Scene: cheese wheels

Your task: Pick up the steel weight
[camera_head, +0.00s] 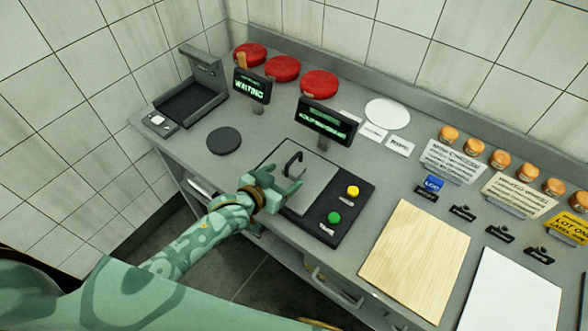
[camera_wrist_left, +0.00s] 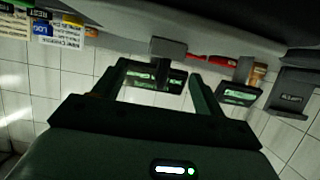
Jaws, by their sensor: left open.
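A dark, upright handle-shaped piece (camera_head: 292,163) stands on the light grey square plate (camera_head: 318,178) of a black device; it looks like the steel weight, though its body is hard to tell from the plate. My left gripper (camera_head: 284,180) is open and empty, just in front of the handle and over the plate's near left side. In the left wrist view, a grey block with a narrow stem (camera_wrist_left: 168,48) shows between and beyond the open fingers (camera_wrist_left: 160,72); it seems to be the same piece. My right gripper is out of view.
The device carries a yellow button (camera_head: 353,191) and a green button (camera_head: 334,217). Two displays (camera_head: 325,120) (camera_head: 252,86) stand behind. A dark disc (camera_head: 224,141) lies left, red cheese wheels (camera_head: 319,83) at the back, a wooden board (camera_head: 416,258) right.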

